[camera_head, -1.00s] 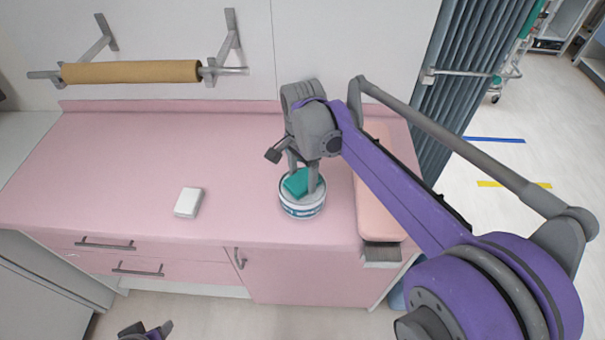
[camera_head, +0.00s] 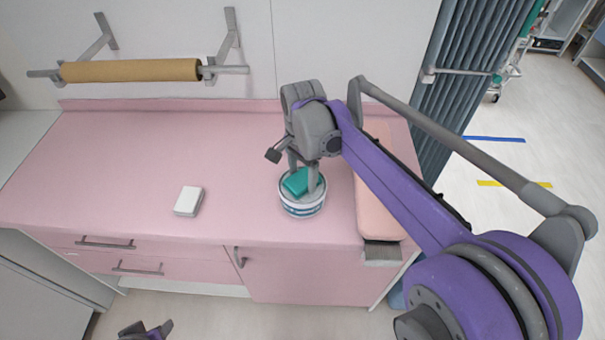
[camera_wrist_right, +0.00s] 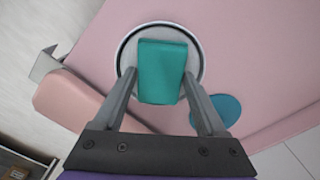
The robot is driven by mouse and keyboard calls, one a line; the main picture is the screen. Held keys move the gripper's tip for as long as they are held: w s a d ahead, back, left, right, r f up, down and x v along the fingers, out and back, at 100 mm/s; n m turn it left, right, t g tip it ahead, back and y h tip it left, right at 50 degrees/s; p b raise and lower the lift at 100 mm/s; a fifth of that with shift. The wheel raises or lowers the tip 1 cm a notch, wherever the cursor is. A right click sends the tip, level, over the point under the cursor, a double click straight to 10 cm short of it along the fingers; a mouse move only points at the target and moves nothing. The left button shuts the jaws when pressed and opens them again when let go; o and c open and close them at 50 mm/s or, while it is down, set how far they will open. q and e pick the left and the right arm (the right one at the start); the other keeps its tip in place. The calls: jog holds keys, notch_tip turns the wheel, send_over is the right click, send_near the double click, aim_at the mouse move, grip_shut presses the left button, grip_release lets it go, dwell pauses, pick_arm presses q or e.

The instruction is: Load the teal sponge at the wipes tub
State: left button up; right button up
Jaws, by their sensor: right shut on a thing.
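The teal sponge (camera_head: 298,183) is between the fingers of my right gripper (camera_head: 304,186), which is shut on it. The wipes tub (camera_head: 303,209), white with a blue band, stands upright on the pink counter directly below. The sponge is at the tub's open top; in the head view I cannot tell how deep it sits. In the right wrist view the sponge (camera_wrist_right: 162,72) lies over the tub's round opening, inside the dark rim (camera_wrist_right: 122,52). My left gripper (camera_head: 146,331) is partly cut off at the bottom edge, away from the counter; its jaw state is unclear.
A white block (camera_head: 188,201) lies on the counter (camera_head: 130,160) to the left. A pink pad (camera_head: 379,205) lies right of the tub. A blue disc (camera_wrist_right: 227,109) lies beside the tub in the wrist view. A paper roll (camera_head: 130,71) hangs on the wall. The counter's left half is mostly clear.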

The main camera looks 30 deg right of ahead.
aim_at(303, 179)
jog(key=shift+r+p, duration=1.95)
jog(key=shift+r, duration=1.55)
pick_arm(q)
jog(key=r, duration=0.1)
jog(key=w+r, duration=0.1)
jog(key=r, duration=0.1)
jog(key=w+r, duration=0.1)
jog(key=r, duration=0.1)
jog(key=shift+w+r, duration=0.1)
jog(key=shift+r, duration=0.1)
pick_arm(e)
jog(key=shift+f, duration=0.1)
